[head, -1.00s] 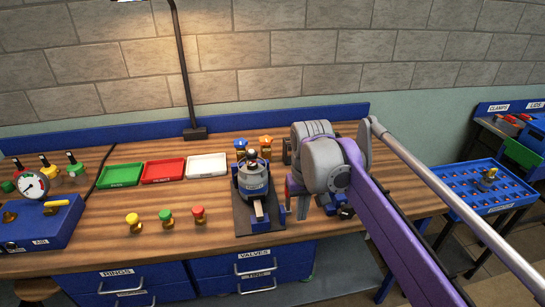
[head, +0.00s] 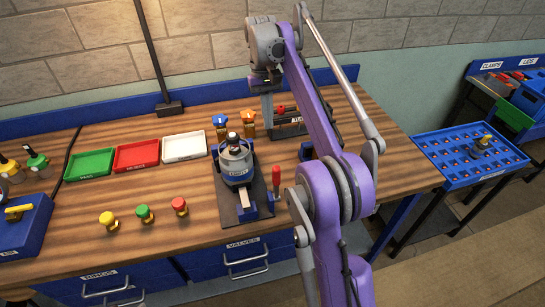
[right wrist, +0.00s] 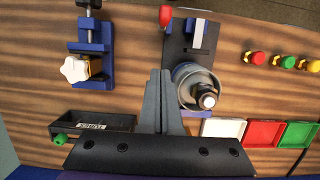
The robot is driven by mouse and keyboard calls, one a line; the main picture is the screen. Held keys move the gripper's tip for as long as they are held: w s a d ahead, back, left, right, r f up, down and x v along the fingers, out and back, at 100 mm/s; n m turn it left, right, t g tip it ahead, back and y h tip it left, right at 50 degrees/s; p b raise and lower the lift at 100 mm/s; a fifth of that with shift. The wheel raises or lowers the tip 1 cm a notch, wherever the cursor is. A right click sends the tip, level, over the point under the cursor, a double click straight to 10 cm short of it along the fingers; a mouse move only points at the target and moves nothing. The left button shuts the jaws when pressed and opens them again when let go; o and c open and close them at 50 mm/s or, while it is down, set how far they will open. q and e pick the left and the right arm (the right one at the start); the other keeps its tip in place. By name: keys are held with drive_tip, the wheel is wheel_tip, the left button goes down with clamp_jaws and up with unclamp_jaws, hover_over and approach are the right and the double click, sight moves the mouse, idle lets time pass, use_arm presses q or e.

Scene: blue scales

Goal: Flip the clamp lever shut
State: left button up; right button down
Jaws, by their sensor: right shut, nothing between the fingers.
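The clamp fixture is a dark base plate (head: 228,203) on the bench, carrying a grey round pot (head: 234,160) with a blue label and a dark fitting on top. The clamp lever's red handle (head: 276,178) stands up at the plate's right side, beside the blue block at the front. In the right wrist view the red handle (right wrist: 165,15) is at the top edge, beside the plate. My right gripper (head: 267,112) is behind and right of the pot, pointing down, apart from the lever. Its fingers (right wrist: 161,78) are together and empty. My left gripper is out of view.
Green, red and white trays (head: 185,146) lie left of the fixture, with several coloured knobs (head: 143,212) in front. A black tray (head: 290,125) is behind right. A blue vise with a white knob (right wrist: 73,70) stands right of the fixture, mostly hidden by my arm in the head view.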

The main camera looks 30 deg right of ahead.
sight(276, 183)
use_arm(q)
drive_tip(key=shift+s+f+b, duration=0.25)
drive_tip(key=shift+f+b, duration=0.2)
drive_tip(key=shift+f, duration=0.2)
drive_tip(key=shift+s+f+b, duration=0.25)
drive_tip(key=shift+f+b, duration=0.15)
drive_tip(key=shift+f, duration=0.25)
use_arm(e)
drive_tip(key=s+a+f, duration=0.1)
drive_tip(key=s+f, duration=0.5)
drive_tip(key=f, duration=0.3)
drive_tip(key=shift+a+f, duration=0.25)
drive_tip(key=shift+f, duration=0.1)
drive_tip(key=shift+s, duration=0.15)
